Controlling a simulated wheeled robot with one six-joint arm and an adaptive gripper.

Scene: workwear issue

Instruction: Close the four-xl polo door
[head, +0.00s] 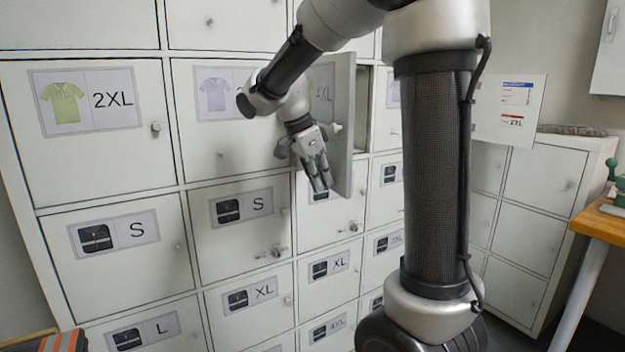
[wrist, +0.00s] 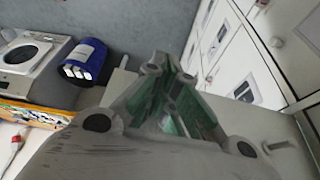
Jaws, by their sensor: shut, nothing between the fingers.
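The four-xl polo door (head: 345,130) stands ajar in the upper row of the locker wall in the head view, its free right edge swung out. A dark gap shows to its right. Its label is partly hidden behind my arm, with "XL" readable. Its knob (head: 336,128) is near the free edge. My gripper (head: 320,185) is shut and empty, pointing down in front of the door's outer face, close to its lower part; I cannot tell whether they touch. In the wrist view my gripper's fingers (wrist: 163,65) are together, with a pale panel beside them.
Closed locker doors surround it, including the 2XL polo door (head: 100,125) at left and the S door (head: 240,235) below. A separate cabinet (head: 540,180) and a wooden-topped table (head: 600,222) stand at right.

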